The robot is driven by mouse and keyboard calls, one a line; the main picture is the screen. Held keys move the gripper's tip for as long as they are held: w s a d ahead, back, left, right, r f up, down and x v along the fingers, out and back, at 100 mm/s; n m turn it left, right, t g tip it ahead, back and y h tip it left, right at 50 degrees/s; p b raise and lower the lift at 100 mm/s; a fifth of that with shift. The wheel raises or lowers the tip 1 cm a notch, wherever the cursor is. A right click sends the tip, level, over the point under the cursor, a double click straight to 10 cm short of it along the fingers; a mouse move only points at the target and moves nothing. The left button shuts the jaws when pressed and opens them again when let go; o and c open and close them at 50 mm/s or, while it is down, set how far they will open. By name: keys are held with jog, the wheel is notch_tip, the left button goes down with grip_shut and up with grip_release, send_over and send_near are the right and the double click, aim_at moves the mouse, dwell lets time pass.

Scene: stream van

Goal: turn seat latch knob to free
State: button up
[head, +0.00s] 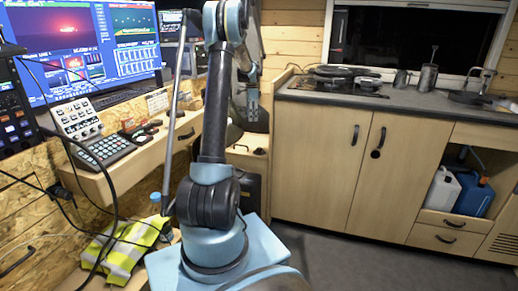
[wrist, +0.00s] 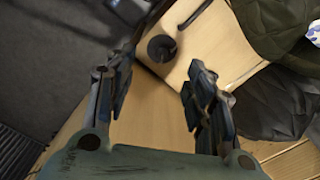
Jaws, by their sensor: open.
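A round dark knob (wrist: 161,48), which I take for the seat latch knob, sits on a pale wood panel in the wrist view. It lies ahead of my gripper (wrist: 160,75), between and beyond the two fingertips. The fingers are spread wide with nothing between them and appear apart from the knob. In the head view the small dark knob (head: 260,151) shows on the wooden box below my gripper (head: 252,106). Its exact turn position is too small to tell.
A dark curved handle (wrist: 195,14) is beside the knob. Dark cloth (wrist: 275,100) lies at right in the wrist view. A desk with a keypad (head: 106,147) stands left, and cabinet doors (head: 320,155) stand right. The grey floor (head: 350,255) before the cabinets is clear.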

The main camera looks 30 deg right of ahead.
jog(key=m, duration=0.1)
send_over(259, 148)
notch_tip(259, 148, down, 3)
jog(key=f, duration=0.1)
jog(key=shift+m, duration=0.3)
notch_tip(259, 148, down, 17)
jog(key=shift+d+f, duration=0.1)
jog(key=shift+c, duration=0.5)
